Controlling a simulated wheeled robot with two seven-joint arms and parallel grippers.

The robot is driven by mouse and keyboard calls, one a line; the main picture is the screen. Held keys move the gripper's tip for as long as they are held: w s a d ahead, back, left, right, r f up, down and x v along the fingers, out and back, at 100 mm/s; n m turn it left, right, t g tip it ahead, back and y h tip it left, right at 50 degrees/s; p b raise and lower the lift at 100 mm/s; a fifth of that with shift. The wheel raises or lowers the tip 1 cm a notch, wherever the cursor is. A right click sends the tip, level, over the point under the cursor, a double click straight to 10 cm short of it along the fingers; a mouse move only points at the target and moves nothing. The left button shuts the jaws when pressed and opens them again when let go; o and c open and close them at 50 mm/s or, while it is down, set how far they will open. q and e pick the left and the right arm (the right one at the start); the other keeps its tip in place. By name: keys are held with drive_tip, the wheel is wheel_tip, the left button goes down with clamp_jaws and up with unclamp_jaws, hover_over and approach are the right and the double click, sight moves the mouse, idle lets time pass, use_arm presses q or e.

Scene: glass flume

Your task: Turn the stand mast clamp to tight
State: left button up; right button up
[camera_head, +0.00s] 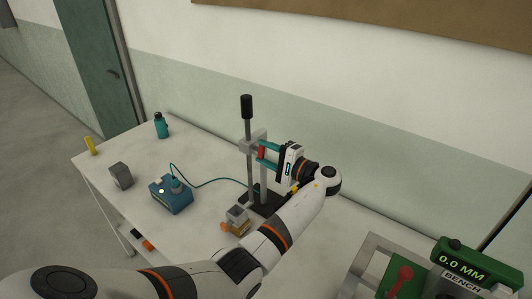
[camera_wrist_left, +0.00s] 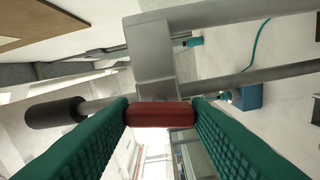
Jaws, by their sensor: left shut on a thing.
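The stand (camera_head: 248,135) rises from a dark base on the white table, with an upright mast and a black cylinder on top. The grey mast clamp block (camera_head: 252,143) sits partway up the mast and fills the upper middle of the left wrist view (camera_wrist_left: 152,60). Its red handle (camera_wrist_left: 160,114) lies between the teal fingers of my left gripper (camera_head: 262,153). The gripper is shut on this handle, reaching in from the right of the mast. The head view shows only a little of the red handle. My right gripper is in neither view.
A blue box (camera_head: 170,194) with a teal cable stands left of the stand. A grey block (camera_head: 121,175), teal bottle (camera_head: 160,125) and yellow object (camera_head: 89,145) stand farther left. A green readout (camera_head: 465,263) showing 0.0 MM and a red lever (camera_head: 400,278) are at lower right.

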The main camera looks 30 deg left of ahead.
use_arm(q)
drive_tip(key=o, duration=1)
drive_tip(key=shift+d+f, duration=0.1)
drive_tip(key=shift+d, duration=0.25)
drive_tip(key=d+b, duration=0.2)
drive_tip(key=d, duration=0.1)
drive_tip(key=d+b, duration=0.2)
drive_tip(key=d, duration=0.2)
drive_tip(key=d+b, duration=0.2)
drive_tip(key=d, duration=0.2)
drive_tip(key=shift+s+d, duration=0.15)
drive_tip(key=shift+s, duration=0.25)
